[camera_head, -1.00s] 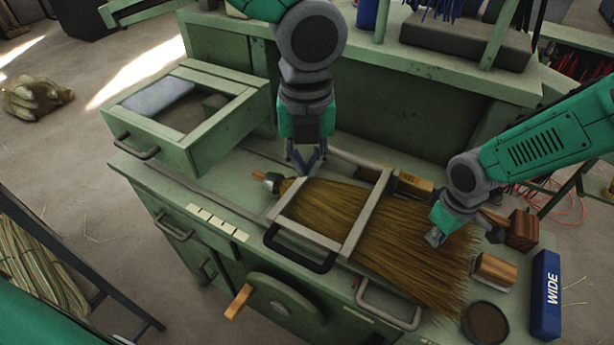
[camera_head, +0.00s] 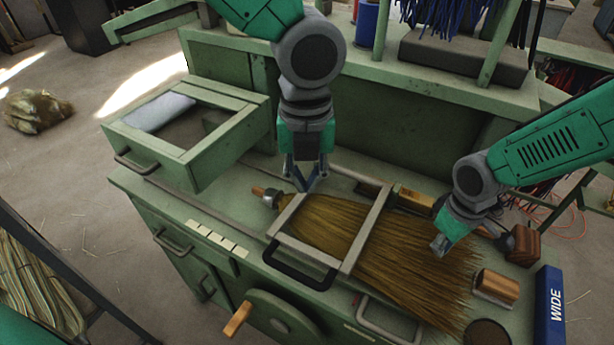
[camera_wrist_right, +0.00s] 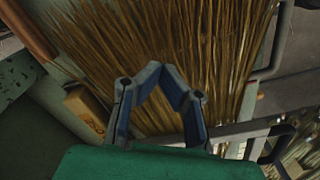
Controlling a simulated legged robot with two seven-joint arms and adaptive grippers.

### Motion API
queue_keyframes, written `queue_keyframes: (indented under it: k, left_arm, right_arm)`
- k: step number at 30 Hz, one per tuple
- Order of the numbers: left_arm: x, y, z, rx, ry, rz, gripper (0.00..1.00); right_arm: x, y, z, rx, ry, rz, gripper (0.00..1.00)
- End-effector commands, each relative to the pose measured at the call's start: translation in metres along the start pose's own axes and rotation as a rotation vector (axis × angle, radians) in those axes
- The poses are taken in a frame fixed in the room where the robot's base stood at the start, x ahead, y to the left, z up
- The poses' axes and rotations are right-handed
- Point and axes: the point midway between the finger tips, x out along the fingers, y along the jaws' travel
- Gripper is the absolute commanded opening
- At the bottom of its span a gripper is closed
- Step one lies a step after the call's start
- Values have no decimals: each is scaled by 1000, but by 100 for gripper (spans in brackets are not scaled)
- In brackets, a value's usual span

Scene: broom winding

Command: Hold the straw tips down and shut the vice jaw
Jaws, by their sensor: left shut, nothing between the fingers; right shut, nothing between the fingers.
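The broom's straw (camera_head: 335,222) lies flat on the green bench, fanning out to the right. A pale metal vice frame (camera_head: 364,232) with a black handle (camera_head: 300,277) crosses the straw. The broom's wooden handle stub (camera_head: 259,192) points left. My left gripper (camera_head: 305,186) is shut and empty, pointing down by the far left corner of the frame; I cannot tell if it touches. My right gripper (camera_head: 440,245) is shut and empty, over the straw tips (camera_head: 425,290). In the right wrist view its blue-lined fingers (camera_wrist_right: 160,70) meet over the straw; contact is unclear.
A wooden crank handle (camera_head: 237,319) sticks out in front.

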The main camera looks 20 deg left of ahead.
Motion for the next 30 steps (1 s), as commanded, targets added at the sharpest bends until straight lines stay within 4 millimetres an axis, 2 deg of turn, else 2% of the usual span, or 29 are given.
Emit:
queue_keyframes:
  k: [30]
  left_arm:
    - [0,0,0,0,0,0,0]
  right_arm:
    - [-52,0,0,0,1,0,0]
